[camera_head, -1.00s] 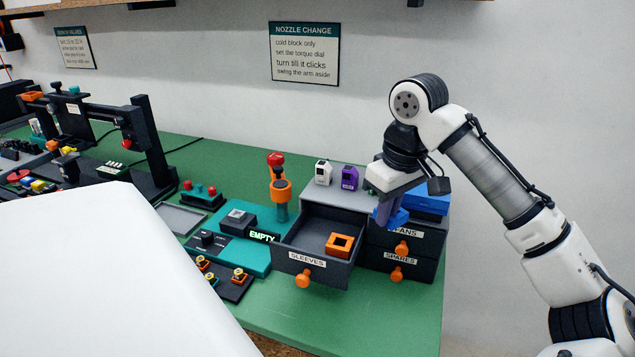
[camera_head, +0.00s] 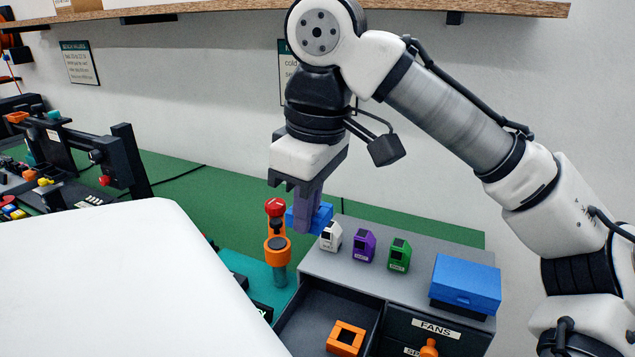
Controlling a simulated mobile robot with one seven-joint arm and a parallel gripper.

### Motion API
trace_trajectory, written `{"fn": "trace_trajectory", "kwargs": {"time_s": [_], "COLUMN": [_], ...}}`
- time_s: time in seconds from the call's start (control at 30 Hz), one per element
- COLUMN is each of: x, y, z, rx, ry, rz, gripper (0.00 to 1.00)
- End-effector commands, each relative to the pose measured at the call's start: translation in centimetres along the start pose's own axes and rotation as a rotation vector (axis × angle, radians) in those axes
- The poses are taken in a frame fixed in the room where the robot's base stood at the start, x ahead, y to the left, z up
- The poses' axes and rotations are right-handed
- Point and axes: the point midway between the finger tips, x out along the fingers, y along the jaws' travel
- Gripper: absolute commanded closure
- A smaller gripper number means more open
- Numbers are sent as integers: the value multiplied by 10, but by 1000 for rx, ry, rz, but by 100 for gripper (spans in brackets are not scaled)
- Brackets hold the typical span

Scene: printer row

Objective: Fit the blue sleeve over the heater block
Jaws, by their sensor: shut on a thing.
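My gripper (camera_head: 306,203) points down over the back of the bench, left of the drawer cabinet's top. It is shut on the blue sleeve (camera_head: 324,217), whose blue sides show around the fingers. The sleeve is held in the air, just beside the red-topped tool as seen here. I cannot make out the heater block for certain. A dark printer frame (camera_head: 133,160) with a small red part (camera_head: 96,156) stands far left.
The open drawer (camera_head: 303,319) holds an orange sleeve (camera_head: 346,337). White (camera_head: 331,237), purple (camera_head: 364,245) and green (camera_head: 399,255) pieces and a blue box (camera_head: 466,284) stand on the cabinet. The red-topped tool (camera_head: 277,244) stands upright.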

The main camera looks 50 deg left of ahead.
Motion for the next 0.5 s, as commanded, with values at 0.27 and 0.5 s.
{"fn": "trace_trajectory", "kwargs": {"time_s": [0.27, 0.5], "x": [0, 30], "y": [-1, -1], "z": [0, 4], "rx": [-4, -6], "ry": [0, -1], "rz": [0, -4], "gripper": [100, 100]}}
